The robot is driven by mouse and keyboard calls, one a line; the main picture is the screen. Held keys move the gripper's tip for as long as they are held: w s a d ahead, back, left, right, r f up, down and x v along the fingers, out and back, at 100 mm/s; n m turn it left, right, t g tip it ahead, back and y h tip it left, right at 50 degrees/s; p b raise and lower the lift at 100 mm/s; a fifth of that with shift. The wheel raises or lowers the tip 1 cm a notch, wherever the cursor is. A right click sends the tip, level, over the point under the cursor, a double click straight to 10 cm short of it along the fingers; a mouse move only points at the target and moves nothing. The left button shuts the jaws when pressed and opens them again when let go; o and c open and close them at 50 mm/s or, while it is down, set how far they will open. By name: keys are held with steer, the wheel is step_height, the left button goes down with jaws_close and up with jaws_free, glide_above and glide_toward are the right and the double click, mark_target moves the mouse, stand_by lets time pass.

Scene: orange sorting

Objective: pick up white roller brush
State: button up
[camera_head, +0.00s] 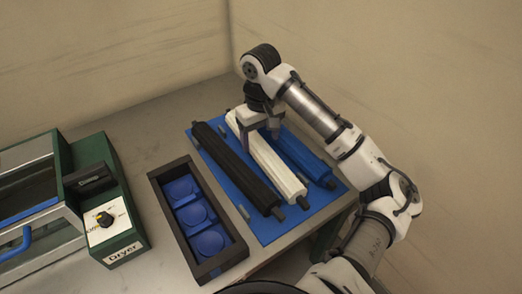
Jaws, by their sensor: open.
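The white roller brush (280,173) lies lengthwise on a blue mat (268,230), between a black roller brush (238,167) on its left and a blue roller brush (300,158) on its right. My gripper (263,134) is open and points down over the far half of the white roller brush. Its fingers appear to be on either side of the brush. Whether they touch it cannot be told. Part of the brush is hidden behind my gripper.
A black tray (228,262) with several round blue recesses stands left of the mat. A green dryer (118,225) with a knob is at the far left. The grey table (150,130) is clear behind the tray. Walls stand close behind the table.

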mark_target(261, 145)
step_height(261, 145, down, 4)
steer(key=shift+f+p, duration=0.15)
steer(key=shift+p, duration=0.15)
steer(key=shift+c, duration=0.3)
steer(key=c, duration=0.9)
